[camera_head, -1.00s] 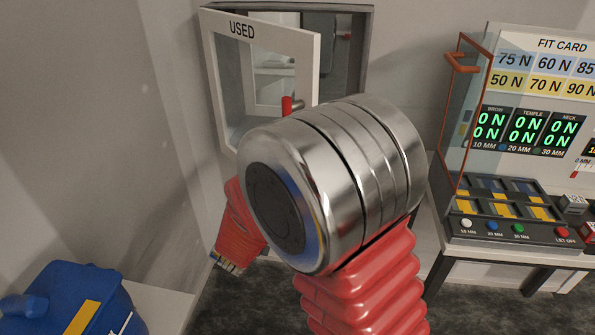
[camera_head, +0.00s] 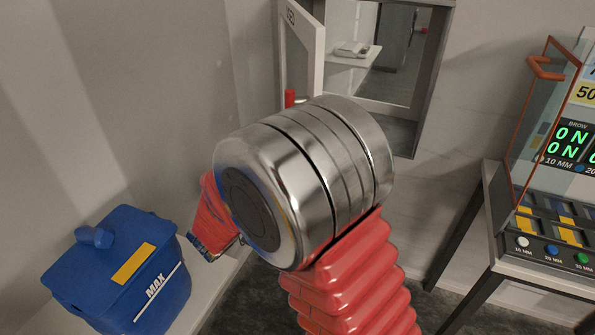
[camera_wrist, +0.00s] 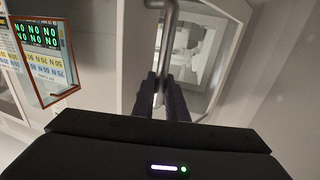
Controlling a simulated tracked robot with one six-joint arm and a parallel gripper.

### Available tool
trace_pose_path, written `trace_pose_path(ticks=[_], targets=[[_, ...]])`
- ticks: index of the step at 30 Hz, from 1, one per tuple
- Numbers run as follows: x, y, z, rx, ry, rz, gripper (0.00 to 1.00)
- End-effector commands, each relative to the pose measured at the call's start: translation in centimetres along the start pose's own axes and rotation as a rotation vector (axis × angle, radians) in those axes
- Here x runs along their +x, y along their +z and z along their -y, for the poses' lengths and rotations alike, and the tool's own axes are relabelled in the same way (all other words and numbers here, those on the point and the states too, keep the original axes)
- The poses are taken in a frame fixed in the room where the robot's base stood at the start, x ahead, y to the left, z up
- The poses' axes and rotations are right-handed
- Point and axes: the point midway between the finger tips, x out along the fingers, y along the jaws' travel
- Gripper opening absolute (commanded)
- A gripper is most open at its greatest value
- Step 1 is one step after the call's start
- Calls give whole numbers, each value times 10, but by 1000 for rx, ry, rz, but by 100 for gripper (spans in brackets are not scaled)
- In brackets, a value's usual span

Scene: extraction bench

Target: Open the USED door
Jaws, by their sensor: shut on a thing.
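The USED door (camera_head: 314,62) is a white-framed glass door at the top of the head view. It stands swung out from its wall opening (camera_head: 400,50), seen nearly edge-on, its lettering strongly foreshortened. In the wrist view, my gripper (camera_wrist: 166,92) has its dark fingers closed on the grey metal bar handle (camera_wrist: 168,40) of the door. In the head view my own arm hides the gripper and the handle.
A blue bin marked MAX (camera_head: 120,275) stands at lower left on a pale surface. A bench with a display panel and coloured buttons (camera_head: 553,250) is at right, with a clear orange-edged guard (camera_head: 540,130). Dark floor lies between. A shelf with a pale object (camera_head: 352,48) shows through the opening.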

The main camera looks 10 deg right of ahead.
Motion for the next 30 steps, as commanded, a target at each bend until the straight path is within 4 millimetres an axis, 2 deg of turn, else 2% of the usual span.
trace_pose_path(ticks=[7, 8, 15, 25, 30], targets=[[2, 0, -1, 0, 2, 1, 0], [2, 0, -1, 0, 2, 1, 14], [2, 0, -1, 0, 4, 1, 31], [0, 0, -1, 0, 3, 1, 31], [-12, 0, -1, 1, 2, 0, 31]])
